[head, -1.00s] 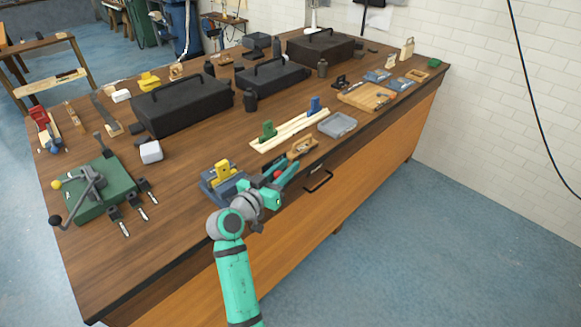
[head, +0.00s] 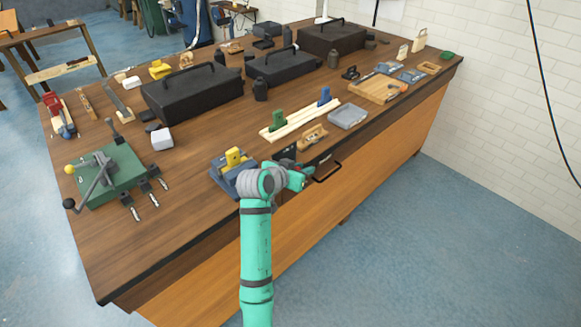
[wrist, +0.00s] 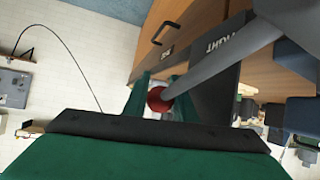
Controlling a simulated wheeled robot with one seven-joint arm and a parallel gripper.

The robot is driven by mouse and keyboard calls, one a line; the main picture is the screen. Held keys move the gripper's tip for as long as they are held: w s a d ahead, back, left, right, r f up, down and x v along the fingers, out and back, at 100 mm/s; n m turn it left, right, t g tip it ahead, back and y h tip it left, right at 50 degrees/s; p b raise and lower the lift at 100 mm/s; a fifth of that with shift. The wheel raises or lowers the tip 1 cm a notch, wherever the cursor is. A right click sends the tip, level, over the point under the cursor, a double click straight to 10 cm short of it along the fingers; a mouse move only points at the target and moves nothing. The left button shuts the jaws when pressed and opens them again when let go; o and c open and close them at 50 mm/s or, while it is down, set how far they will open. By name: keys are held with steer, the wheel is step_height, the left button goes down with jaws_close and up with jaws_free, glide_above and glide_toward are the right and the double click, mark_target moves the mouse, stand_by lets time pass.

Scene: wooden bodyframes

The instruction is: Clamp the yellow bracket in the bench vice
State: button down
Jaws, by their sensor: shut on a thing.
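The yellow bracket (head: 234,157) stands upright in the blue-grey bench vice (head: 222,180) at the table's front edge. I cannot tell whether the jaws touch it. My gripper (wrist: 160,87) is just right of the vice in the head view, where my arm partly covers the vice. In the wrist view the teal fingers are shut on the red knob (wrist: 157,101) at the end of the vice's grey handle bar (wrist: 225,58). The bracket is not clearly visible in the wrist view.
A wooden plane (head: 313,137) and a pale wooden strip with green and blue blocks (head: 300,124) lie behind my gripper. A grey tray (head: 347,116) is further right. A drawer handle (head: 327,172) juts from the bench front. Open floor lies at the right.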

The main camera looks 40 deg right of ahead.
steer(key=shift+f, duration=0.2)
stand_by(0.3)
steer(key=c, duration=1.5)
jaws_free()
steer(key=shift+o, duration=0.2)
steer(key=shift+r, duration=0.1)
steer(key=v, duration=1)
steer(key=shift+a+r, duration=0.25)
steer(key=shift+a, duration=0.05)
